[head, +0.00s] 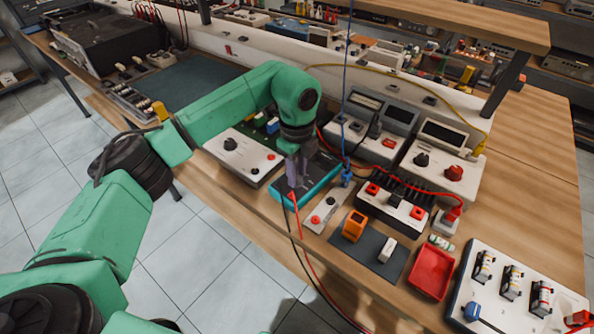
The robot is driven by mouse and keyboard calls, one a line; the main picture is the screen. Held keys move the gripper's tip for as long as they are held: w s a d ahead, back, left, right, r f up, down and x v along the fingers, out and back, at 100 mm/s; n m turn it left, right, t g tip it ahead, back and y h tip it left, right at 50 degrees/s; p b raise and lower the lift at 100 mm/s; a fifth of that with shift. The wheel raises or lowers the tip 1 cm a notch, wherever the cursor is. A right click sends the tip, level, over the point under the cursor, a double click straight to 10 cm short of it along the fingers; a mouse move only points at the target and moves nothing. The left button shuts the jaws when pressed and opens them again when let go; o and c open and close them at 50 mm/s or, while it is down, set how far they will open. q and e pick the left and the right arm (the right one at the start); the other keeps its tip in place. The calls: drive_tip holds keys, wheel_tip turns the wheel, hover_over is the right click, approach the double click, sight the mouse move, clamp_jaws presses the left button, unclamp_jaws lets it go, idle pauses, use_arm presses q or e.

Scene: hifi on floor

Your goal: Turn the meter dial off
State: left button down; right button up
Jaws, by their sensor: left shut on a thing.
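The meter (318,181) is a dark handheld unit with a teal casing, lying on the wooden bench near its front edge. My left gripper (291,185) comes down over it from above, its fingers at the meter's face. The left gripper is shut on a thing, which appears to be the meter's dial. The dial is hidden behind the fingers, so its setting cannot be read. A red and a black lead run from the meter's near end over the bench edge. My right gripper is not in view.
A white panel with a black knob (231,145) stands left of the meter. Boxed instruments (442,140) stand behind. A red tray (431,273) is at the right. A blue cable (347,80) hangs close by.

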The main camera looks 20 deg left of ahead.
use_arm(q)
drive_tip(key=shift+n, duration=0.6)
drive_tip(key=c, duration=0.6)
unclamp_jaws()
wheel_tip(320, 180, up, 15)
drive_tip(key=shift+s+f, duration=0.1)
drive_tip(key=shift+f, duration=0.1)
